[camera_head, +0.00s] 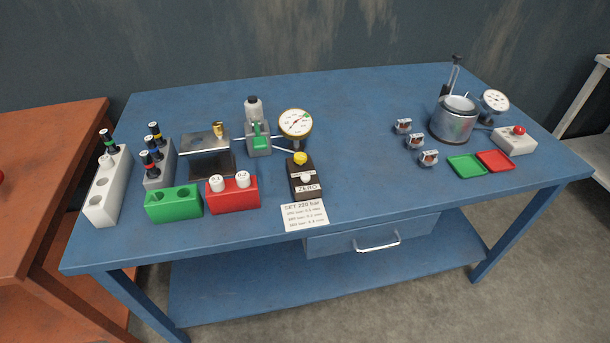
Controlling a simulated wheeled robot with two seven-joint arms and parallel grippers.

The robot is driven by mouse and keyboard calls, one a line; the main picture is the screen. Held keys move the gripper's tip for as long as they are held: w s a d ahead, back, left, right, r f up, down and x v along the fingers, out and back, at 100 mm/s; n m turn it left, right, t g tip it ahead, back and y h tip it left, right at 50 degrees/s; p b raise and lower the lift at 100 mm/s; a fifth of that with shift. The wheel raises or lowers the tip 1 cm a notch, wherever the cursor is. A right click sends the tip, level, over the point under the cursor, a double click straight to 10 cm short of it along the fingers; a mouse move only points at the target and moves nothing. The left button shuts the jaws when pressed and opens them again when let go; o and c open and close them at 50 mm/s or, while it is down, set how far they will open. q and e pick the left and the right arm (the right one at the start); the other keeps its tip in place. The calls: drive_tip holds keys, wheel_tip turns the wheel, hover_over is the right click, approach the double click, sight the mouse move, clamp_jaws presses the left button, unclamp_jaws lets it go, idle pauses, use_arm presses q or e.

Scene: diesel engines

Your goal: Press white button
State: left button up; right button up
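The white button (306,178) is a small round knob on a dark box (294,183) near the middle front of the blue table. It sits just above a label reading "ZERO". A yellow knob (300,158) is at the far end of the same box. Neither of my grippers shows in the head view, and nothing touches the white button. Whether it is pressed in cannot be told.
A dial gauge (295,123) stands behind the box. A red block (233,195) with white-capped parts is just left, and a paper note (304,215) lies in front. A red-button box (514,140) and metal pot (453,121) stand right.

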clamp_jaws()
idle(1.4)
